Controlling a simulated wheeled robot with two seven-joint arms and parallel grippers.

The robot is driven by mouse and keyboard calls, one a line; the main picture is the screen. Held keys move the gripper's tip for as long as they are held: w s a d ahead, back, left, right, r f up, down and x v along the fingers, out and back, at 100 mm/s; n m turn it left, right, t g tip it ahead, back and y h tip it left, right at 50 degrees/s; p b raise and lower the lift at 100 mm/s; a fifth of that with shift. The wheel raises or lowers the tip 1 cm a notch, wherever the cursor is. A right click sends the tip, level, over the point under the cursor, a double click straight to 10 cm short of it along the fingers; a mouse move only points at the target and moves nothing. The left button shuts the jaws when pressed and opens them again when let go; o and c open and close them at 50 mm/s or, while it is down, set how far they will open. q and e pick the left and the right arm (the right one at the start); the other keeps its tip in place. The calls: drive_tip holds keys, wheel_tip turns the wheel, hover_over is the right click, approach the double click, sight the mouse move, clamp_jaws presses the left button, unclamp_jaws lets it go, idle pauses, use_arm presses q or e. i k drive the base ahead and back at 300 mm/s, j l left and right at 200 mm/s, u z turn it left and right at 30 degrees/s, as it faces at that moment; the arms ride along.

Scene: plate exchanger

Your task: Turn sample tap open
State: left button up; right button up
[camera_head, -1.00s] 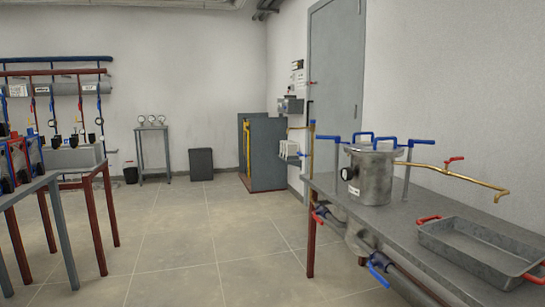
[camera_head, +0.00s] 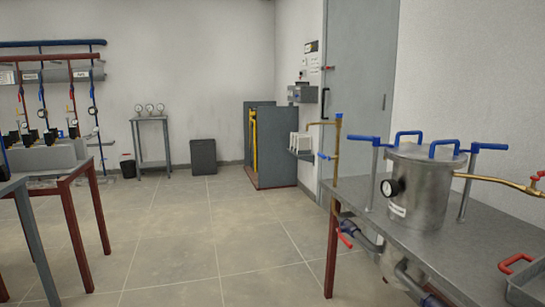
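A metal vessel (camera_head: 418,195) with blue handles and a round gauge stands on the grey bench (camera_head: 455,252) at right. A brass pipe (camera_head: 495,179) runs from its right side to a red lever (camera_head: 537,176) at the picture's edge, where the pipe is cut off. A brass upright pipe (camera_head: 337,160) with a small blue lever (camera_head: 324,156) stands at the bench's left end. Another red lever (camera_head: 346,240) is below the bench top. No label shows which tap is the sample tap. Neither of my grippers is in view.
A grey tray (camera_head: 528,288) with a red handle is partly cut off at lower right. A red-legged table (camera_head: 84,178) stands at left. A gauge stand (camera_head: 152,120) and grey bin (camera_head: 203,157) are at the back. The tiled floor between is clear.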

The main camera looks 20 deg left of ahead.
sight(322, 156)
drive_tip(key=i+j, duration=0.2)
drive_tip(key=i, duration=0.2)
drive_tip(key=i+j+u, duration=0.1)
drive_tip(key=i, duration=0.25)
drive_tip(key=i+j, duration=0.25)
drive_tip(key=i, duration=0.15)
